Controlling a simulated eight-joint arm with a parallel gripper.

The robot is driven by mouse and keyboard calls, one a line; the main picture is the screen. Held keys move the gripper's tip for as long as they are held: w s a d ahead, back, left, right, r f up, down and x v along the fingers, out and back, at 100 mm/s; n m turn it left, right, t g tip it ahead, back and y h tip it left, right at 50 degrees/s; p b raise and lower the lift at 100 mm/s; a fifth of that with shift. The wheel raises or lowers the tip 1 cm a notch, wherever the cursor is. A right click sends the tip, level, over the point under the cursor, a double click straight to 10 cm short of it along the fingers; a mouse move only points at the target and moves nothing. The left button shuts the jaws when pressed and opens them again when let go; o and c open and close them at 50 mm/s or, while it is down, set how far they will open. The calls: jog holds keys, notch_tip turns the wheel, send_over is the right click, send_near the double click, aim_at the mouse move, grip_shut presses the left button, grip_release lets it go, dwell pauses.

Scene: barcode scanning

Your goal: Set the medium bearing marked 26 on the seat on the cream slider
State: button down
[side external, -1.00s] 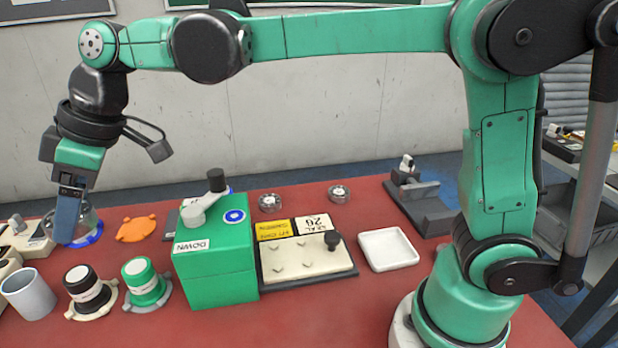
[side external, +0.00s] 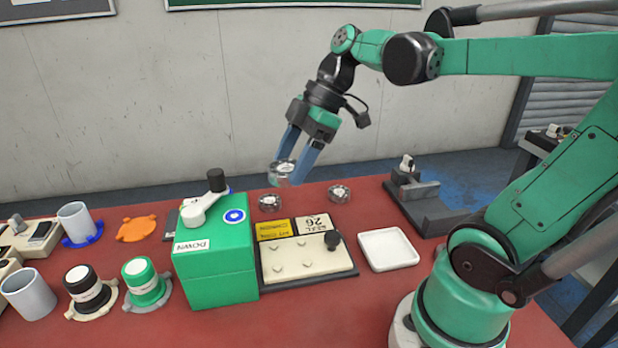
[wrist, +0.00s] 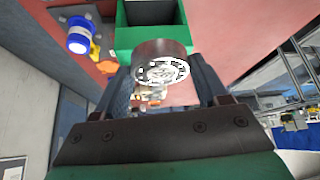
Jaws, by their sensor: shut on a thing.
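My gripper (side external: 289,168) is shut on a metal ring-shaped bearing (side external: 280,174), held in the air behind the work area. In the wrist view the bearing (wrist: 161,63) sits between the fingers, its ring of balls facing the camera. I cannot read a number on it. The cream slider (side external: 293,267) is a flat plate with small raised pegs and a black knob (side external: 332,240), in a dark frame. It lies in front of and below my gripper. I cannot make out which part is the seat.
Two more bearings stand on the red table, one left (side external: 269,203) and one right (side external: 340,194). A green box (side external: 215,273) with a lever stands left of the slider. A white tray (side external: 388,249) lies right of it. Cups and knobbed fixtures fill the left side.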

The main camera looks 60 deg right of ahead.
notch_tip(320, 180, down, 16)
jog(key=shift+r, duration=0.15)
dwell(0.6)
jog(key=shift+c, duration=0.2)
grip_release()
jog(key=v, duration=1.2)
jog(key=m+t+h, duration=0.4)
jog(key=m+h, duration=0.1)
jog(key=m, duration=0.6)
send_over(286, 257)
jog(key=s+a, duration=0.1)
jog(key=shift+s+r, duration=0.1)
jog(key=shift+r, duration=0.15)
